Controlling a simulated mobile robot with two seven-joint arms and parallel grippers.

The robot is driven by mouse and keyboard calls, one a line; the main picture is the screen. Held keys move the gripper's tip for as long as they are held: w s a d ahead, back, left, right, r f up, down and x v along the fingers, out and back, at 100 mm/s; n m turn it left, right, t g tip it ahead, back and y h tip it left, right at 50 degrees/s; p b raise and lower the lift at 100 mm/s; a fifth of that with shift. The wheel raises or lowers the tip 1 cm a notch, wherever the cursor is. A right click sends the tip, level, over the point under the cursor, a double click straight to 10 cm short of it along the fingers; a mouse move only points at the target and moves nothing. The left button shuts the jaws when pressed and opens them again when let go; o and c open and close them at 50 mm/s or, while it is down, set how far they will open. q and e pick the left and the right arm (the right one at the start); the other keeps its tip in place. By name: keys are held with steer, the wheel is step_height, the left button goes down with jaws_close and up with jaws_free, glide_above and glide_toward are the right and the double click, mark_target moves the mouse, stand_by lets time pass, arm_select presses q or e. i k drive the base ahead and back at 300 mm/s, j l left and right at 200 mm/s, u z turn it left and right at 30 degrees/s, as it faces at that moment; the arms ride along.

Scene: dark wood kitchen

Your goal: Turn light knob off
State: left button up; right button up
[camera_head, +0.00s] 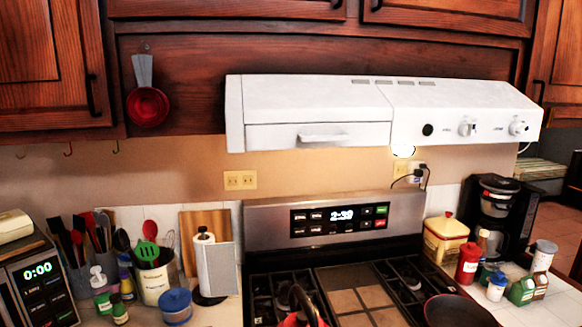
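A white range hood (320,103) hangs under the dark wood cabinets. Its right front face carries a white knob (467,127), a second white knob (518,127) farther right, and a round black spot (428,130) to their left. Small labels stand beside the knobs, too small to read, so I cannot tell which knob is for the light. A bright white glow (403,151) shows under the hood, so a lamp there appears lit. Neither of my grippers is in view.
Below the hood stands a stove (335,215) with a red kettle (298,319) and a dark pan (458,311). A black coffee maker (497,215) and several jars stand to the right. Utensils and a paper towel holder (206,265) are left. The space before the knobs looks clear.

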mark_target(515, 129)
steer(key=z, duration=1.35)
